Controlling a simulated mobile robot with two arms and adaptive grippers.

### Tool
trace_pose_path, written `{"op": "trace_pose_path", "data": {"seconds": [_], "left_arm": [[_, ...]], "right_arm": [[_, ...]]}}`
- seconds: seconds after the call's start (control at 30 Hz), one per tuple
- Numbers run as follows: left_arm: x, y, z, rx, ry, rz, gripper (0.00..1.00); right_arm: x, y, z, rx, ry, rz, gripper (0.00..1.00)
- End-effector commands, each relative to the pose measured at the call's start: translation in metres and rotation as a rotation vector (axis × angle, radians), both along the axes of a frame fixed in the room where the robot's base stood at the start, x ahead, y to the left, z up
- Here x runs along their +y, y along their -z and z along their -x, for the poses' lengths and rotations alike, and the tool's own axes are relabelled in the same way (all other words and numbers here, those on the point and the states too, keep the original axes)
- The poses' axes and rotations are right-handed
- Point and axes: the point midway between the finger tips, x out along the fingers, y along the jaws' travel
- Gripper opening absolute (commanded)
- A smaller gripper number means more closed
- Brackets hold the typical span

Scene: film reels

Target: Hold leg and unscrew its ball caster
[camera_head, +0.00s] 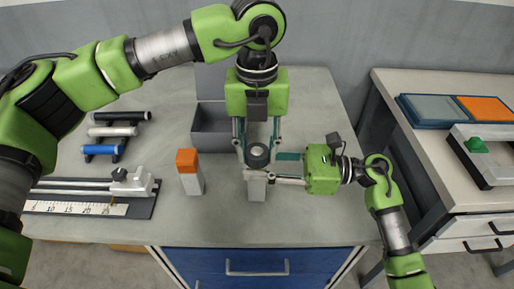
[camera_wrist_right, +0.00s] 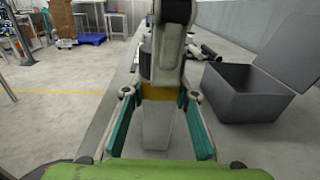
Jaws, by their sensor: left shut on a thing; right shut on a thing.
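A light grey leg (camera_head: 257,190) stands upright near the front middle of the table. A dark round caster (camera_head: 258,153) sits at its top. My left gripper (camera_head: 257,156) comes down from above and is shut on the caster. My right gripper (camera_head: 258,176) reaches in from the right and is shut on the leg just below the caster. In the right wrist view the leg (camera_wrist_right: 158,128) stands between the teal fingers, with a yellow-orange band (camera_wrist_right: 160,92) at its upper end. The left gripper's finger partly hides the caster there.
Another grey leg with an orange top (camera_head: 189,172) stands just left. A grey open box (camera_head: 208,128) is behind it. Several small cylinders (camera_head: 112,132) on stands and a ruler fixture (camera_head: 95,195) lie at left. A side table (camera_head: 437,155) stands right.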

Motion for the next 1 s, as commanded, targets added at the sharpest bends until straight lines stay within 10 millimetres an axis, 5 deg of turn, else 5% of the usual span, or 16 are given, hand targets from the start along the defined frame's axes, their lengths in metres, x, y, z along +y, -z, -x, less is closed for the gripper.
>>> {"op": "trace_pose_path", "data": {"seconds": [0.43,1.0], "left_arm": [[0.0003,-0.001,-0.0005,-0.001,-0.759,0.0,0.08],[0.0002,-0.001,-0.0004,-0.001,-0.785,0.001,0.08]], "right_arm": [[-0.0003,0.001,-0.0001,0.001,0.0,0.002,0.0],[-0.0002,0.001,-0.0001,0.001,0.0,0.002,0.0]]}}
